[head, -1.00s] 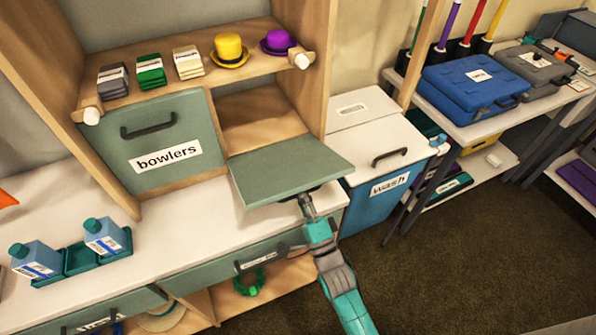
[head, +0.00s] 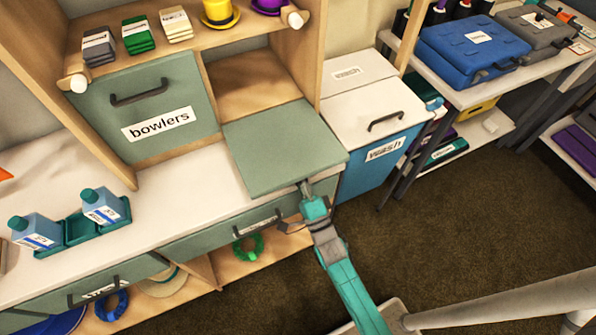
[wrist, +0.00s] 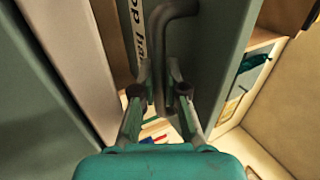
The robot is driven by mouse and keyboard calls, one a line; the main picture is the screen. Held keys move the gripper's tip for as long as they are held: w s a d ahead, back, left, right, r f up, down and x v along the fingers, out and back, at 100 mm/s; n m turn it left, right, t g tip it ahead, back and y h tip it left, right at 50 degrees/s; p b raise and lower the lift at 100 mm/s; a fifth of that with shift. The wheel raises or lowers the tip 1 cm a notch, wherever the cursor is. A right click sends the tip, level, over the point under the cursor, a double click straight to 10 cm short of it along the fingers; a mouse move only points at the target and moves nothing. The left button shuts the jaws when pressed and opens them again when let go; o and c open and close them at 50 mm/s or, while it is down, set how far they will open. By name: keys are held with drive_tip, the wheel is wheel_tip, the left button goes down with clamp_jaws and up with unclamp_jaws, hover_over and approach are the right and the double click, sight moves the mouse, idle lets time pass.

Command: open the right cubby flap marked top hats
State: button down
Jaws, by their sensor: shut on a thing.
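The right cubby flap (head: 285,147) is green and hinged along its bottom edge. In the head view it is swung down and out, roughly level, and the cubby behind it (head: 252,84) is open and looks empty. In the wrist view the flap's face (wrist: 212,60) shows part of its white label (wrist: 138,30) and its dark bar handle (wrist: 160,55). My gripper (wrist: 160,82) is shut on this handle. In the head view my gripper is hidden under the flap's front edge.
The left flap marked bowlers (head: 160,110) is shut. A white counter (head: 185,200) lies below, with blue bottles in a teal tray (head: 80,232) at left. A blue wash bin (head: 370,125) stands close to the right of the cubby. The brown floor (head: 450,235) is clear.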

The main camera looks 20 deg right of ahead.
drive_tip(key=c, duration=1.5)
unclamp_jaws()
drive_tip(key=shift+o, duration=0.2)
drive_tip(key=shift+s, duration=0.1)
drive_tip(key=v, duration=1.2)
